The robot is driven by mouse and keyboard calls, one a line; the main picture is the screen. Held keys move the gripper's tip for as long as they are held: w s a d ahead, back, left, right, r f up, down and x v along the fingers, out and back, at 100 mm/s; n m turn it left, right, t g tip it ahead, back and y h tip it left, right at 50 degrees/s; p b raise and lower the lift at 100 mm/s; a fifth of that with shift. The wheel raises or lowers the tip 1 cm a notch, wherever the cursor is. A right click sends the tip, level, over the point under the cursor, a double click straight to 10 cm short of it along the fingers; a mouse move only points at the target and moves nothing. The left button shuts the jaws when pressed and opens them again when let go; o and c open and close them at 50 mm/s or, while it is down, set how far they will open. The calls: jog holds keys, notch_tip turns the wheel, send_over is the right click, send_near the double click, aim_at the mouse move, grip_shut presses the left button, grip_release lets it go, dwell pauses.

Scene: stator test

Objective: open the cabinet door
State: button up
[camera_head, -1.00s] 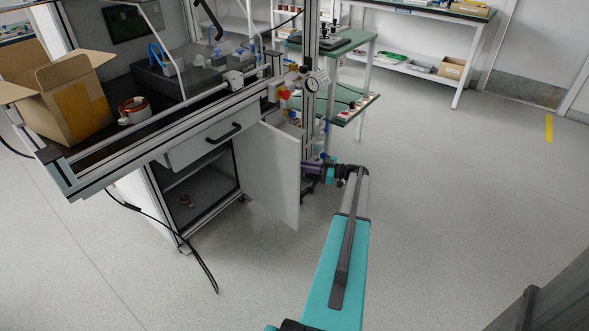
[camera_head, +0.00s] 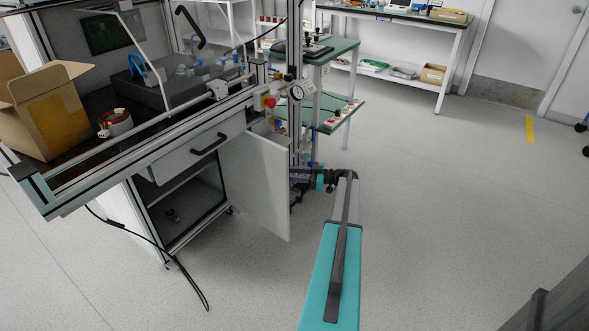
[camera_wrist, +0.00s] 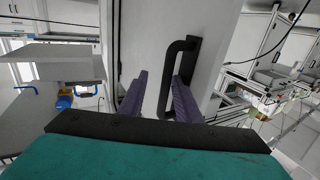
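The pale grey cabinet door (camera_head: 258,188) stands wide open, swung out to the right of the dark cabinet opening (camera_head: 195,205). My gripper (camera_head: 303,175) is at the outer side of the door, partly hidden behind its edge in the head view. In the wrist view, the black door handle (camera_wrist: 176,72) is upright on the door's face. The two purple fingers of my gripper (camera_wrist: 160,88) are apart, with the handle's bar between them, nearer the right finger. A gap shows between the bar and the left finger. Contact cannot be told.
A closed drawer (camera_head: 200,150) with a black handle is above the opening. The workbench holds a cardboard box (camera_head: 45,110) and a copper-wound stator (camera_head: 116,122). A green-topped trolley (camera_head: 335,118) stands behind the door.

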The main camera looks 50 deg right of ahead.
jog(key=shift+r, duration=0.1)
jog(key=shift+s, duration=0.1)
jog(key=p+v, duration=0.2)
jog(key=v, duration=1.1)
jog(key=shift+s+d, duration=0.2)
jog(key=shift+s, duration=0.1)
